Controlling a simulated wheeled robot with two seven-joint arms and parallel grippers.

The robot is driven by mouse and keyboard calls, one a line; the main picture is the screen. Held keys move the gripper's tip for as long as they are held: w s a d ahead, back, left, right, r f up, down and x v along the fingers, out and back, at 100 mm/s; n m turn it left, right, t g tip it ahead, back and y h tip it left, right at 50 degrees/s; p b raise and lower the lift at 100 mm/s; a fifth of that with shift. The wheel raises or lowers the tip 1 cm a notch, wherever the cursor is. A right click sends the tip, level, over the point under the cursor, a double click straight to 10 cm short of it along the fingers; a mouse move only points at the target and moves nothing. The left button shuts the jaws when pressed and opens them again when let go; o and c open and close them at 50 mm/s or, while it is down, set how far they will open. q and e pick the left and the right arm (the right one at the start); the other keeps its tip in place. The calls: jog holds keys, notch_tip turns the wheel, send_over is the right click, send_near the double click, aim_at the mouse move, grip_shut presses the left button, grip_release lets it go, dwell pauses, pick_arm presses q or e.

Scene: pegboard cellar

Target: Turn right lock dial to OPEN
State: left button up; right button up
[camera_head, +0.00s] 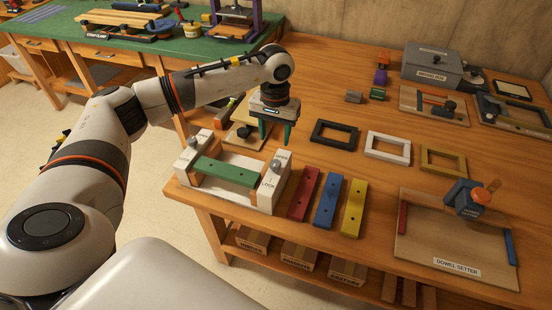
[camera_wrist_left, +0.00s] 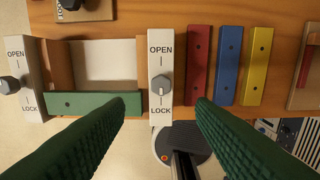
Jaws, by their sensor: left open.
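The right lock dial (camera_head: 276,166) is a grey knob on the right white end block of a wooden fixture. In the left wrist view the dial (camera_wrist_left: 161,84) sits between the words OPEN and LOCK, and its pale mark appears to point toward LOCK. The left lock dial (camera_wrist_left: 10,84) is on the other white block; its setting is unclear. A green bar (camera_head: 226,171) lies across the fixture between the blocks. My left gripper (camera_head: 276,134) is open and empty above the right dial, with its green fingers on either side of it in the wrist view.
Red (camera_head: 304,193), blue (camera_head: 327,202) and yellow (camera_head: 353,207) bars lie right of the fixture. Black (camera_head: 334,135), white (camera_head: 388,147) and yellow (camera_head: 443,161) frames lie behind them. A dowel setter board (camera_head: 458,240) is at the front right. Bare tabletop lies between these.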

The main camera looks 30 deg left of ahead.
aim_at(275, 163)
pick_arm(q)
notch_tip(275, 163, down, 10)
jog(key=shift+d+p, duration=0.1)
jog(key=shift+p, duration=0.75)
jog(key=c, duration=1)
jog(key=shift+o, duration=0.2)
